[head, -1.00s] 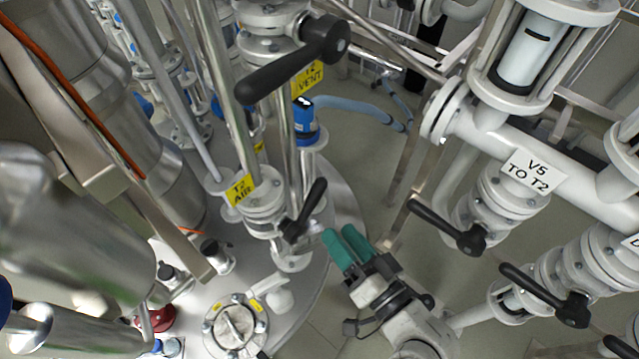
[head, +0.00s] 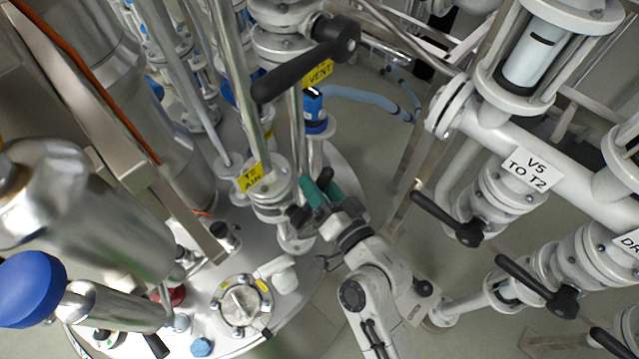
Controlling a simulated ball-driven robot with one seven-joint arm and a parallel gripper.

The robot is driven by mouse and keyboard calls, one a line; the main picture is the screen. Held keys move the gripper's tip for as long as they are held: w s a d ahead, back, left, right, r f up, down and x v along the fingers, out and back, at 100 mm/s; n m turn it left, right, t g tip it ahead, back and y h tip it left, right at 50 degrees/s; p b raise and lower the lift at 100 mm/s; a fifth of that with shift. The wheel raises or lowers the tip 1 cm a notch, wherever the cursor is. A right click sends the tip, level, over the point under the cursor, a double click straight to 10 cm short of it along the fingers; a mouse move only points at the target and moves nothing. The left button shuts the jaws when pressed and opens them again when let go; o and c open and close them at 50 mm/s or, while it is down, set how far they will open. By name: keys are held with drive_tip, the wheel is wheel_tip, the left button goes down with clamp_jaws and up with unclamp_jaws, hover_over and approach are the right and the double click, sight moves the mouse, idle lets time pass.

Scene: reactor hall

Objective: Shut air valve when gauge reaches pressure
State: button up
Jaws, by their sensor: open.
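The air valve (head: 272,205) carries a yellow "T2 AIR" label (head: 250,177) and stands on the steel vessel's lid, left of centre. Its black lever (head: 297,216) is partly hidden by my gripper; its far end shows just past the fingertips. My gripper (head: 320,188), with green fingers, is open at this lever. The lever appears to lie between or just behind the fingers; I cannot tell whether they touch it. No gauge face can be read in this view. A blue-capped device (head: 314,108) stands behind the valve, its display too small to read.
The vent valve's long black lever (head: 300,75) hangs above and left of my gripper. Black levers of the "V5 TO T2" valve (head: 447,218) and a drain valve (head: 535,285) are at right. A large blue cap (head: 30,288) is at lower left.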

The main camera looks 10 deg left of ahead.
clamp_jaws()
drive_tip(key=shift+w+d, duration=0.1)
idle(0.6)
drive_tip(key=shift+w+d+f+m+g, duration=0.3)
drive_tip(key=shift+f+m, duration=0.15)
drive_tip(key=shift+m, duration=0.55)
drive_tip(key=shift+w+d+f+m+g+p, duration=0.25)
drive_tip(key=shift+f+m+g+p, duration=0.1)
drive_tip(key=shift+f+m, duration=0.7)
drive_tip(key=shift+w+d+f+m+g+p, duration=0.25)
drive_tip(key=shift+f+m, duration=0.55)
drive_tip(key=shift+m, duration=0.4)
drive_tip(key=shift+w+d+f+m+g+p, duration=0.1)
drive_tip(key=shift+w+f+m+g+p, duration=0.2)
drive_tip(key=shift+f+m, duration=0.75)
drive_tip(key=shift+s+g, duration=0.1)
drive_tip(key=shift+g, duration=0.2)
unclamp_jaws()
drive_tip(key=shift+r, duration=0.1)
